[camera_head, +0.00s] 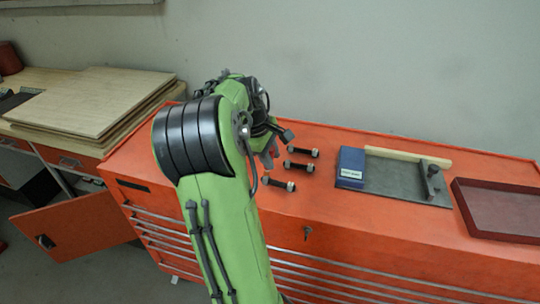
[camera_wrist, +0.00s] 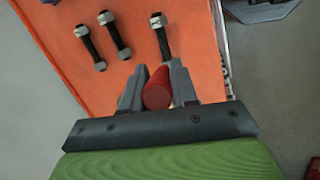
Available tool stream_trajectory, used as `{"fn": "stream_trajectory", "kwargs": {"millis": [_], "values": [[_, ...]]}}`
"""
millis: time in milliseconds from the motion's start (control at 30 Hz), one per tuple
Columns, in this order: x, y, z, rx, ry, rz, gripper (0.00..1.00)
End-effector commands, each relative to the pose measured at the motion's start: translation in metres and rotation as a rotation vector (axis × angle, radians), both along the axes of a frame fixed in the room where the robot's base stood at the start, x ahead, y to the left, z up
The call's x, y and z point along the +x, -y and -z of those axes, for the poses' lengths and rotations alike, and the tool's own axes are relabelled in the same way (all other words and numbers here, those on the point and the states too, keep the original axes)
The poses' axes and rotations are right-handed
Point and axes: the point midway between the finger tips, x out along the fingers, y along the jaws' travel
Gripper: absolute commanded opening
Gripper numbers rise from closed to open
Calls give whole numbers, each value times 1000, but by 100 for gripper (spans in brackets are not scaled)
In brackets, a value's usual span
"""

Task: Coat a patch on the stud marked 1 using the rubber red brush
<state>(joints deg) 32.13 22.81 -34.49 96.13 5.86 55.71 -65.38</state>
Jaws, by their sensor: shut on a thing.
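Three dark studs with pale nuts at their ends lie on the orange cabinet top: a far stud (camera_head: 303,152), a middle stud (camera_head: 299,166) and a near stud (camera_head: 278,184). The wrist view shows them as a left stud (camera_wrist: 90,47), a middle stud (camera_wrist: 116,36) and a right stud (camera_wrist: 161,38). I cannot read any number marks on them. My gripper (camera_wrist: 157,69) is shut on a red round piece, the red brush (camera_wrist: 158,90). Its bristle end is hidden. The brush is close to the right stud in the wrist view; I cannot tell whether they touch.
A dark mat (camera_head: 400,190) holds a blue box (camera_head: 351,160), a pale wooden strip (camera_head: 400,156) and a grey upright part (camera_head: 431,180). A dark red tray (camera_head: 500,211) lies at the right. Wooden boards (camera_head: 95,98) lie on a bench at the left.

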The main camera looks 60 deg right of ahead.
Motion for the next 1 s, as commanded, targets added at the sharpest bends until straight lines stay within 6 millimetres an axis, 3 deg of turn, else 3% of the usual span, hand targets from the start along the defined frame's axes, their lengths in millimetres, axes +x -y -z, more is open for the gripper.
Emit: {"fn": "stream_trajectory", "kwargs": {"millis": [633,1000], "values": [[-1,0,11,1,-1,0,0],[-35,2,9,1,0,2,0]]}}
